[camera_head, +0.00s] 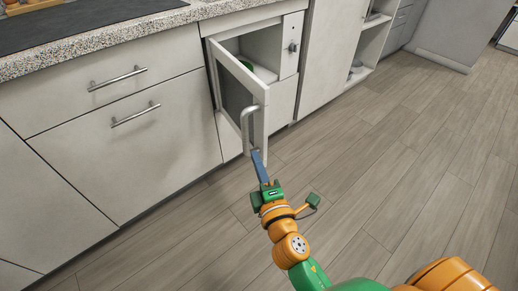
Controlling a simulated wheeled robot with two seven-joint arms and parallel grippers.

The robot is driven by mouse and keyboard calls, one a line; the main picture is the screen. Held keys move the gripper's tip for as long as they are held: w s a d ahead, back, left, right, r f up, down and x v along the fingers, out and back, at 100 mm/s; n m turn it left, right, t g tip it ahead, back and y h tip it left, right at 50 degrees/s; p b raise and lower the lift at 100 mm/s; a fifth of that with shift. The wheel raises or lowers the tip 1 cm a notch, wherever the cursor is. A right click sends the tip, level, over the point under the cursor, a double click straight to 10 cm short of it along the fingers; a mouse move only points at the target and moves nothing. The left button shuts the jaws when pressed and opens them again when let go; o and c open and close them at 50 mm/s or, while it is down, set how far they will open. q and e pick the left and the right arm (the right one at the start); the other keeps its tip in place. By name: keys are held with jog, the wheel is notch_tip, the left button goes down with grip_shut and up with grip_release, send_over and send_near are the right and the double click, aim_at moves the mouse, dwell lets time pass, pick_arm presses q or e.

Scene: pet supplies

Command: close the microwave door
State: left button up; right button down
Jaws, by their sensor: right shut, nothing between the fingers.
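The microwave (291,46) is built into the cabinets under the counter. Its door (235,92) is hinged on the left and stands open, swung out toward me. A curved metal handle (246,122) is on the door's free edge. My right gripper (256,155) is shut and empty, with its blue fingers at the lower end of the handle and door edge. I cannot tell whether they touch. A small green thing (247,65) shows inside the microwave, partly hidden by the door. My left gripper is not in view.
Cabinet drawers with metal handles (118,78) are left of the microwave, under a speckled countertop (100,45). A tall cabinet panel (330,50) and open shelves (370,45) are to the right. The wooden floor (400,150) is clear.

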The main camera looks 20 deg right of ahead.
aim_at(263, 132)
jog(key=w, duration=0.8)
jog(key=shift+d, duration=0.35)
jog(key=d, duration=0.1)
jog(key=w+d, duration=0.1)
jog(key=d, duration=0.2)
jog(key=shift+w+p, duration=0.25)
jog(key=shift+p, duration=0.1)
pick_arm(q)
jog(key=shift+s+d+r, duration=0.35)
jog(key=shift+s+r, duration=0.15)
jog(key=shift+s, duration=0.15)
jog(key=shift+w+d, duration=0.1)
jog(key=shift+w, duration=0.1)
pick_arm(e)
jog(key=shift+d, duration=0.15)
